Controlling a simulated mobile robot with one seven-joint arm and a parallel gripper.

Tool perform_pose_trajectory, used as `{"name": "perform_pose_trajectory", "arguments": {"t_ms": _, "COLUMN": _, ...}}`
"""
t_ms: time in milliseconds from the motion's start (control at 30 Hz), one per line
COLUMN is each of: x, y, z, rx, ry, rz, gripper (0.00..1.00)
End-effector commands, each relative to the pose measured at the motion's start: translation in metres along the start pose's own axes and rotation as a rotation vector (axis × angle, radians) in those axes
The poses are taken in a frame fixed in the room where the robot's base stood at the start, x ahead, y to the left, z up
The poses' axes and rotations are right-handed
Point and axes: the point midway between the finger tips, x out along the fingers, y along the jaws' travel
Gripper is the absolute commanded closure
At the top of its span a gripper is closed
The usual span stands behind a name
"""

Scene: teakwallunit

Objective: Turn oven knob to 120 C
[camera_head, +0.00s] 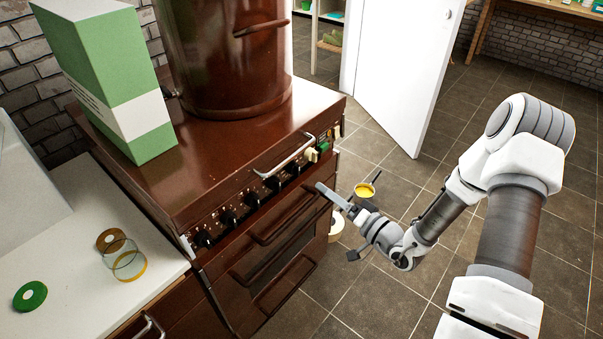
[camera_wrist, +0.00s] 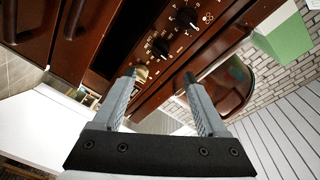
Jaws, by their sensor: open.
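The brown oven (camera_head: 165,200) has a front panel with a row of black knobs (camera_head: 251,200) and a cream knob (camera_head: 311,155) towards its right end. In the wrist view black knobs (camera_wrist: 187,17) with white markings show above and beyond my fingers, and a pale brass-coloured knob (camera_wrist: 140,72) shows just beside the left fingertip. My gripper (camera_head: 322,187) is open and empty, in front of the panel's right part. In the wrist view the gap between its fingertips (camera_wrist: 160,76) faces the panel. I cannot read the dial settings or tell which knob is the oven knob.
A metal rail handle (camera_head: 284,155) sticks out along the panel. A large brown pot (camera_head: 225,60) and a green-and-white box (camera_head: 110,75) stand on top. A white counter (camera_head: 70,250) with a glass jar (camera_head: 125,262) is at left. The tiled floor at right is mostly free.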

Motion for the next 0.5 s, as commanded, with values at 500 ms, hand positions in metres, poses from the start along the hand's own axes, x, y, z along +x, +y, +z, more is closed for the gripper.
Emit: {"name": "perform_pose_trajectory", "arguments": {"t_ms": 500, "x": 0.098, "y": 0.0, "z": 0.0, "rx": 0.0, "ry": -0.001, "rz": -0.002, "gripper": 0.25}}
